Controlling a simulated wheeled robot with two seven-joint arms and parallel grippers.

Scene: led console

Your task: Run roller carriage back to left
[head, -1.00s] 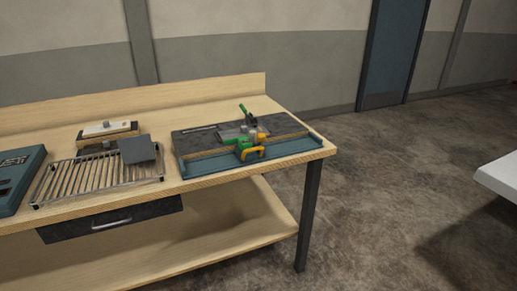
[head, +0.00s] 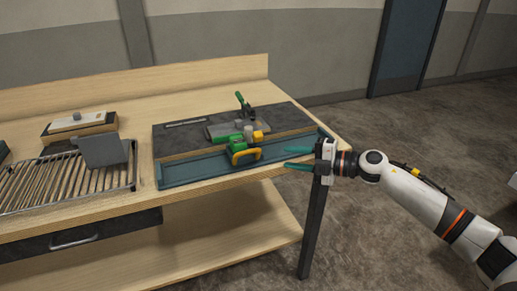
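The roller carriage cannot be told for certain; a green and yellow carriage (head: 239,140) with a yellow handle (head: 246,156) sits on the blue-edged dark console (head: 185,174), right of its middle. A green-handled lever (head: 242,101) stands behind it. My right gripper (head: 286,158) comes in from the right at the table's front right corner. Its two green fingers are apart, pointing left, with nothing between them. It is to the right of the yellow handle and not touching it. My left gripper is not in view.
A wire rack (head: 62,184) with a grey block (head: 104,151) stands left of the console. A wooden block with a white top (head: 78,120) lies behind the rack. The wooden table (head: 211,96) has a raised back edge and a drawer (head: 85,236) below.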

